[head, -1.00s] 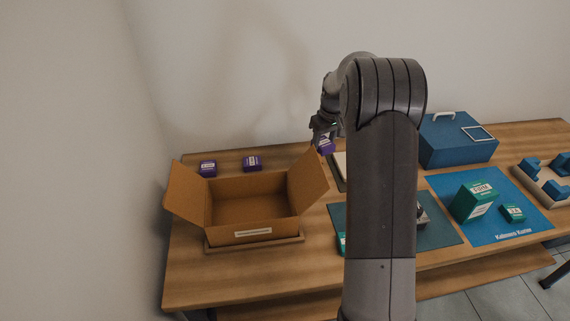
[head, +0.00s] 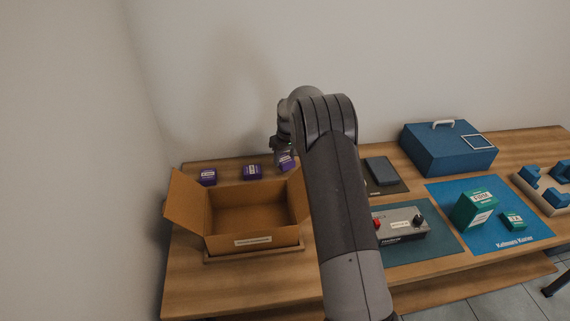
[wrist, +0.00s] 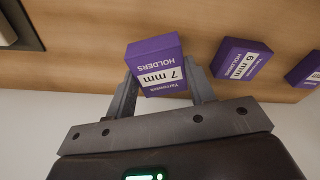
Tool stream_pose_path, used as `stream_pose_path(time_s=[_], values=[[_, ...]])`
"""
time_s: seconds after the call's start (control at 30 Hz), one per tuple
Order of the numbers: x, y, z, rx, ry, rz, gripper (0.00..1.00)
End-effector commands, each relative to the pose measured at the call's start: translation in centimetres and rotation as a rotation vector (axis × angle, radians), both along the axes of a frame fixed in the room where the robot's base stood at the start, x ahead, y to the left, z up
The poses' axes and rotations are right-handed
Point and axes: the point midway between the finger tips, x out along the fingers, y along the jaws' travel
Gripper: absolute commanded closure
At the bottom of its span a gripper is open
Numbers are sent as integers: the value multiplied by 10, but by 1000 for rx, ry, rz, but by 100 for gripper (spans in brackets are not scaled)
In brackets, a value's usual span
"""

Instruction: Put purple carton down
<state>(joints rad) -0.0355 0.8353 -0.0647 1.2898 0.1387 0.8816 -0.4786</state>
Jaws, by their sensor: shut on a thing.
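The purple carton (wrist: 158,62), labelled "7 mm HOLDERS", sits between the fingers of my gripper (wrist: 163,90) in the wrist view. In the head view the held carton (head: 287,162) is at the back of the table, right of two other purple cartons. My gripper (head: 281,148) is shut on it from above and behind. The carton is slightly tilted in the head view. I cannot tell whether its underside touches the table. The "6 mm" purple carton (wrist: 241,59) stands beside it, apart; it also shows in the head view (head: 252,172).
Another purple carton (head: 208,177) stands farther left. An open cardboard box (head: 253,241) is just in front of the cartons. A grey device (head: 401,226), a blue case (head: 449,148) and green cartons (head: 476,210) are to the right. The wall is close behind.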

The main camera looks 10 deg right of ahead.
Motion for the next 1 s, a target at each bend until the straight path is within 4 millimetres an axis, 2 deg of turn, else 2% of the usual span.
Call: stream_pose_path(time_s=[0.1,0.2,0.57,0.6,0.83,1.0], values=[[-1,0,-20,-1,4,0,73],[-1,0,-30,-1,3,0,73],[-1,-1,-34,-1,2,0,73],[-1,-1,-34,-1,2,0,48],[-1,-1,-33,-1,2,0,29],[-1,-1,-33,-1,2,0,29]])
